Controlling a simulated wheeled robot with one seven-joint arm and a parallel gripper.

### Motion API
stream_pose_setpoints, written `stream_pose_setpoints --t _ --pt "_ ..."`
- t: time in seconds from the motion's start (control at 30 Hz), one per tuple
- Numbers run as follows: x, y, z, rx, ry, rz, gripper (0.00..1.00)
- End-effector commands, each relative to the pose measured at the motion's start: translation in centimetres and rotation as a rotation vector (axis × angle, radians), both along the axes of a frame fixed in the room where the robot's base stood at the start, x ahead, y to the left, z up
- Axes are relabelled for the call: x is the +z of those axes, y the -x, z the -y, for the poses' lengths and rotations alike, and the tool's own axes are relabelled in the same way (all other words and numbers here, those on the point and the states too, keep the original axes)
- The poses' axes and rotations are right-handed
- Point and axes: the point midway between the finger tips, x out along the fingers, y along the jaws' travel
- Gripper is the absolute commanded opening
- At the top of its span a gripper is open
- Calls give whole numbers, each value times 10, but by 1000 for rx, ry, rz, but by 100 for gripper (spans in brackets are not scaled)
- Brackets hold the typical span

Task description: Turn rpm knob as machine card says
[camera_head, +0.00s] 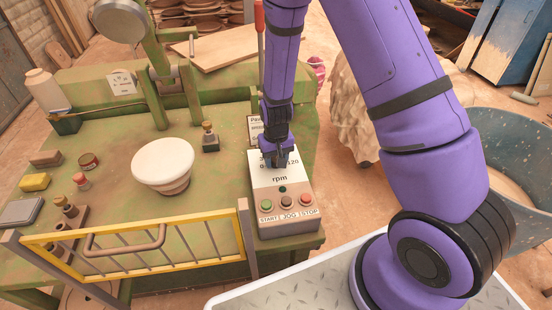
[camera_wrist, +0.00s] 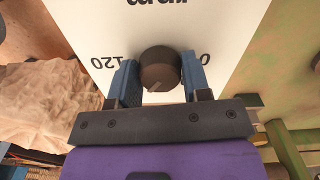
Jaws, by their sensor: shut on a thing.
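The rpm knob (camera_wrist: 160,70) is a dark round knob on the white face of the control box (camera_head: 265,185). In the wrist view it sits between the two blue fingers of my gripper (camera_wrist: 160,80), which is shut on it. A pale pointer mark shows on the knob, near its lower side in that view. A "120" mark lies on one side and a "0" on the other, upside down. In the head view my gripper (camera_head: 278,158) hides the knob. A card (camera_head: 255,128) behind the arm is mostly covered; its text is unreadable.
START, JOG and STOP buttons (camera_head: 285,202) sit on the box below the knob. A yellow gate (camera_head: 140,240) stands along the table's front, left of the box.

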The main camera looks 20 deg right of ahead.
Motion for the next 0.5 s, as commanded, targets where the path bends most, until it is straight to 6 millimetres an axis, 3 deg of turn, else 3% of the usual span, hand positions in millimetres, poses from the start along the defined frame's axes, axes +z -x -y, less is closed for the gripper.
stream_pose_setpoints --t 0.5 --pt "0 0 0 -143 0 0 20"
